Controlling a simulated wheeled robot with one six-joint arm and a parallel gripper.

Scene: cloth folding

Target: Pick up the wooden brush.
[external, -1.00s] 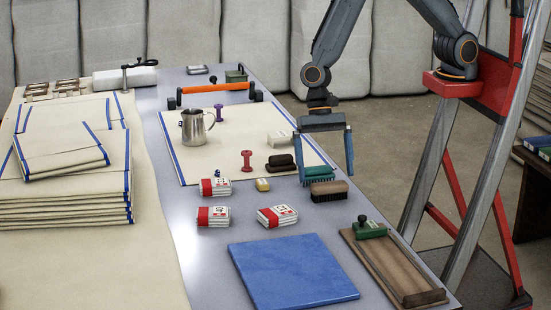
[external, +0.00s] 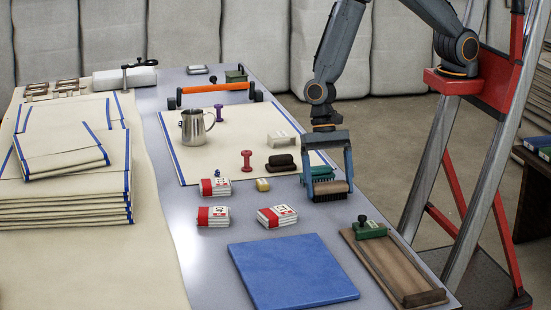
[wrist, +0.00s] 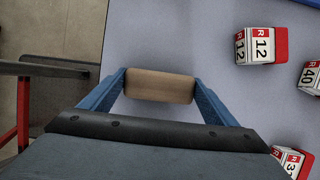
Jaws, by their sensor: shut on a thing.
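The wooden brush (external: 328,188) has a tan wooden back and dark bristles. It sits at the right part of the grey table, just in front of a green brush (external: 318,171). My gripper (external: 330,191) is over it, with one finger at each end of the wooden back. In the wrist view the tan back (wrist: 160,86) lies between the two blue fingertips of my gripper (wrist: 160,88), which touch its ends. My gripper is shut on it. The bristles look at or very near the table top; I cannot tell whether there is a gap.
A dark brush (external: 280,163) lies to the left on the cream cloth. Red-and-white blocks (external: 277,215) stand to the left and front. A blue pad (external: 292,272) and a wooden tray (external: 375,265) with a green-based stamp (external: 369,229) lie in front. A metal jug (external: 193,127) stands farther back.

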